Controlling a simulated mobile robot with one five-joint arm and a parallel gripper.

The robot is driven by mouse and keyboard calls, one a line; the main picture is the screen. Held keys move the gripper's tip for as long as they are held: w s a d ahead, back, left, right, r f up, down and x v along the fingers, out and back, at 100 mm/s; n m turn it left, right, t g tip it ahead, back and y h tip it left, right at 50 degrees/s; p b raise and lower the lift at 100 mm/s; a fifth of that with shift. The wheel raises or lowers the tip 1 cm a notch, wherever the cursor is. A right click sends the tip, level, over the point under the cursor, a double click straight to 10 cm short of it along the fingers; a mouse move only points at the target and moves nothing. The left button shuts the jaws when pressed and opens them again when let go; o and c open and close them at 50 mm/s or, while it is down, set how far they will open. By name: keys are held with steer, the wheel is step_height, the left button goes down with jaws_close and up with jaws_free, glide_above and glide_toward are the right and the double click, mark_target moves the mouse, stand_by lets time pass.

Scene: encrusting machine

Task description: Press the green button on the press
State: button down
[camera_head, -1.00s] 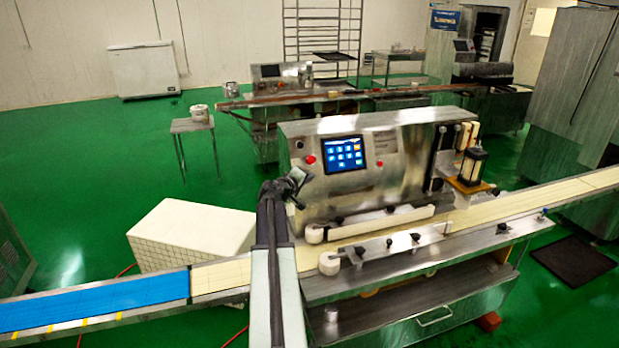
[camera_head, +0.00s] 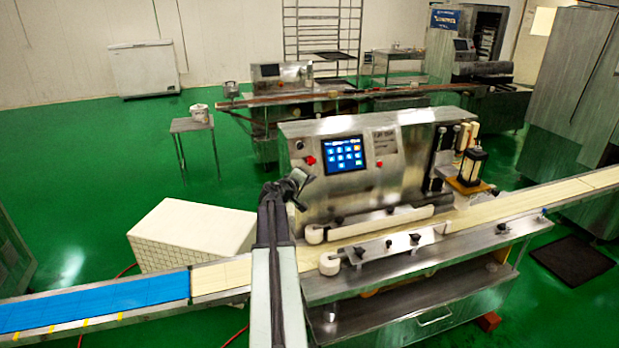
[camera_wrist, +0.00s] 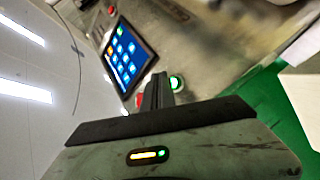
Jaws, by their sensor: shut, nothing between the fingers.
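The press (camera_head: 385,165) is a steel machine with a lit blue touch screen (camera_head: 345,154), which also shows tilted in the wrist view (camera_wrist: 128,56). In the wrist view a green button (camera_wrist: 177,83) with a bright ring sits just right of my gripper (camera_wrist: 158,84). A red button (camera_wrist: 141,100) is partly hidden on the finger's left. My gripper is shut and empty, its tip close to the panel between these buttons. I cannot tell whether it touches. In the head view my gripper (camera_head: 301,178) is at the press's left end, and I cannot make out the green button.
A conveyor with a blue belt (camera_head: 95,302) and a pale belt runs past the press front. Rollers and guide rails (camera_head: 385,222) stand right of my arm. A white tiled box (camera_head: 190,236) is on the floor behind the belt. Green floor (camera_head: 90,160) is open at left.

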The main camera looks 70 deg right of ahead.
steer(key=s+a+r+p, duration=0.2)
steer(key=a, duration=0.1)
steer(key=shift+s+a, duration=0.15)
steer(key=shift+s, duration=0.2)
stand_by(0.6)
